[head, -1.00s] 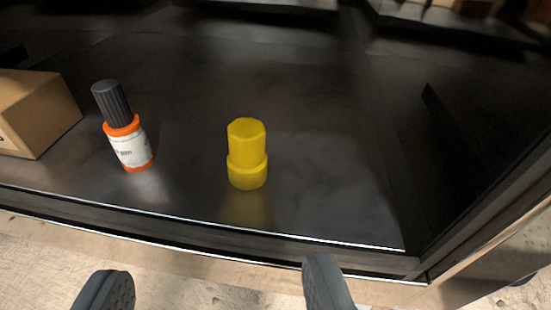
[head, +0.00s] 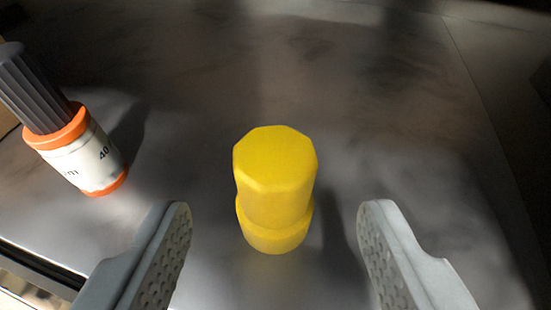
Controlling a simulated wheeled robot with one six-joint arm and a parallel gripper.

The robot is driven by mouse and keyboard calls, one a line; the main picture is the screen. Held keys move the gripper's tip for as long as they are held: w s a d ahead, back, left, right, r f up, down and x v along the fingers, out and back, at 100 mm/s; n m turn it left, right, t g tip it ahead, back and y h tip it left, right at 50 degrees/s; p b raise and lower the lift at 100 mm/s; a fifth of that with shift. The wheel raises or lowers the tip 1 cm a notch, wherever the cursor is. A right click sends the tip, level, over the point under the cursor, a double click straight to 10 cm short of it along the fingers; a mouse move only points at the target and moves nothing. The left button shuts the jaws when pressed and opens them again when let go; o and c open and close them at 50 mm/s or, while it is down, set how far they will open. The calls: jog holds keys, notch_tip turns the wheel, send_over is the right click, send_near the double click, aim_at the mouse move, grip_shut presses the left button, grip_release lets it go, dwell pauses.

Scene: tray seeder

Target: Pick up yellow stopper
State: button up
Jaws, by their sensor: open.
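The yellow stopper (head: 275,190) stands upright on the dark metal surface, near the middle of the head view. It has a faceted upper part and a slightly wider round base. My gripper (head: 275,225) is open, with one grey finger to the left of the stopper and one to the right. Clear gaps show between the stopper and both fingertips, and nothing is held. The whole stopper is in view.
A bottle (head: 88,160) with a dark ribbed cap, orange bands and a white label stands to the left, beyond the left finger. The metal surface (head: 400,110) is clear behind and right of the stopper. Its front edge shows at lower left.

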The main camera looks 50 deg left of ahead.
aim_at(274, 205)
jog(key=shift+x, duration=2.7)
jog(key=shift+s+f, duration=0.1)
jog(key=shift+f, duration=0.05)
jog(key=c, duration=1.1)
